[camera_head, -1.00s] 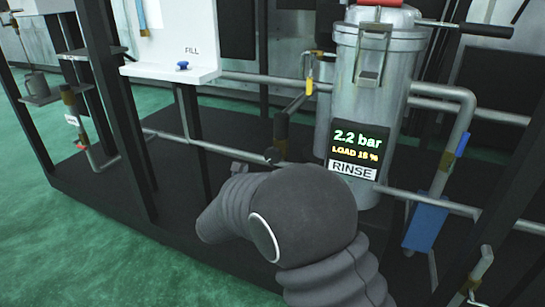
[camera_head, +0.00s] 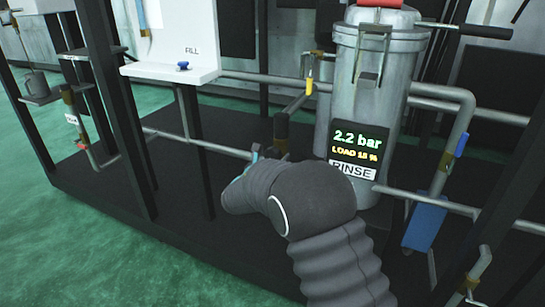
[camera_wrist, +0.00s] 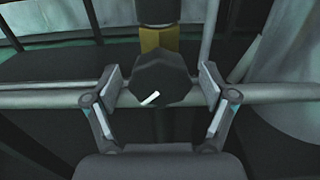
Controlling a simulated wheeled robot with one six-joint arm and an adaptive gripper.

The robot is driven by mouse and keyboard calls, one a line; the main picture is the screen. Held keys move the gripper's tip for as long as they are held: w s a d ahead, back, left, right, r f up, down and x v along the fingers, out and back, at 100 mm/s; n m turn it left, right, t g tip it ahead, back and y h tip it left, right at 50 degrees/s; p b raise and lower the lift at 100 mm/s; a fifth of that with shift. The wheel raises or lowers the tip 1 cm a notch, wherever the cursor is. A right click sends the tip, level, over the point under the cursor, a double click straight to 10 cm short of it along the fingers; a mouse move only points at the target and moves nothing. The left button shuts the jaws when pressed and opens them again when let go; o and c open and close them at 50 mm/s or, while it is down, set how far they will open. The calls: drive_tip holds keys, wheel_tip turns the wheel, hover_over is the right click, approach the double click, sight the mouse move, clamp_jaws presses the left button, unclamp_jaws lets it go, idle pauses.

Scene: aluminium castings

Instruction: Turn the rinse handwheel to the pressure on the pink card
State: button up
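The rinse handwheel (camera_wrist: 160,80) is a dark faceted knob with a white mark at its lower left, seen in the wrist view. My gripper (camera_wrist: 161,76) is open, with one finger on each side of the handwheel and a visible gap at both sides. In the head view my arm hides the handwheel and most of the gripper. The display (camera_head: 358,145) on the metal tank reads 2.2 bar and a load of about 18 %, above a RINSE label (camera_head: 352,170). I cannot make out a pink card.
A horizontal pipe (camera_wrist: 265,93) runs behind the handwheel, with a brass fitting (camera_wrist: 159,38) above it. Dark frame posts (camera_head: 118,110) stand at the left. A white FILL panel (camera_head: 175,40) has a blue knob (camera_head: 182,65).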

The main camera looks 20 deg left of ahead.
drive_tip(key=c, duration=1.1)
drive_tip(key=shift+f+m+b, duration=0.15)
drive_tip(key=shift+m+b, duration=0.15)
drive_tip(key=shift+b, duration=0.25)
drive_tip(key=m+b, duration=0.1)
drive_tip(key=b, duration=0.2)
drive_tip(key=shift+f+m, duration=0.2)
drive_tip(key=shift+m, duration=0.1)
drive_tip(key=m+b, duration=0.2)
drive_tip(key=b, duration=0.3)
drive_tip(key=shift+m, duration=0.3)
drive_tip(key=m+b, duration=0.2)
drive_tip(key=shift+r+m, duration=0.2)
drive_tip(key=shift+m, duration=0.1)
drive_tip(key=shift+r+m, duration=0.15)
drive_tip(key=shift+m, duration=1.45)
